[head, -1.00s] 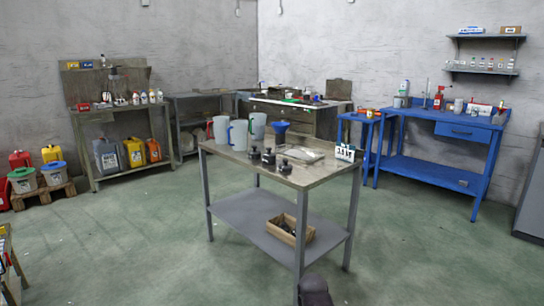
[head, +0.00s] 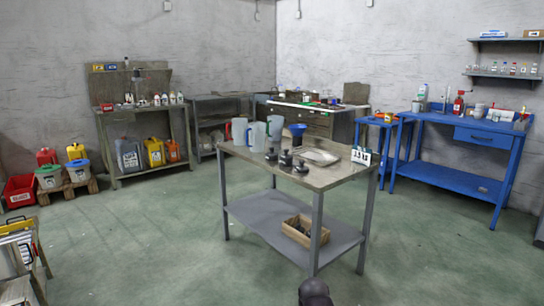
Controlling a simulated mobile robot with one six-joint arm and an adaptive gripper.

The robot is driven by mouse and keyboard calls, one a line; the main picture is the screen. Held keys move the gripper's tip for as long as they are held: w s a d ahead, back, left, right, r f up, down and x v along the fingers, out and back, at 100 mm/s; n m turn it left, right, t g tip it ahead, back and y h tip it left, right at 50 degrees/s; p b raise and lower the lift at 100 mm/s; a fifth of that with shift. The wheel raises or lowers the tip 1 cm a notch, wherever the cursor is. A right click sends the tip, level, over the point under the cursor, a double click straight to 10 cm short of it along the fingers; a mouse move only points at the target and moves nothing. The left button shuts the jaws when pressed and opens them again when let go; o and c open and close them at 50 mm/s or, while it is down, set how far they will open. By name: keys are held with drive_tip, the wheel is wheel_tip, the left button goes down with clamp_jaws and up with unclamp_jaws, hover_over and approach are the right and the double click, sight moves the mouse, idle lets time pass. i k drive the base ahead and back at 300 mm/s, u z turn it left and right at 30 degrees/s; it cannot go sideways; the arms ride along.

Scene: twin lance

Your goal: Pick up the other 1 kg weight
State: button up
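Three small dark weights stand close together on the grey workbench (head: 335,178) in the middle of the room: a left one (head: 271,154), a middle one (head: 285,158) and a front right one (head: 301,167). They are too small for me to read any mass marking, so I cannot tell which is a 1 kg weight. My gripper is not in view. Only a dark rounded part of my arm shows at the bottom edge, apart from the bench.
Clear jugs (head: 257,135), a blue funnel (head: 297,133), a metal tray (head: 320,156) and a number sign (head: 361,156) share the benchtop. A wooden box (head: 297,231) sits on the lower shelf. The green floor (head: 150,240) around the bench is mostly clear.

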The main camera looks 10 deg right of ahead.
sight(271, 155)
drive_tip(key=i, duration=0.9)
drive_tip(key=z, duration=0.05)
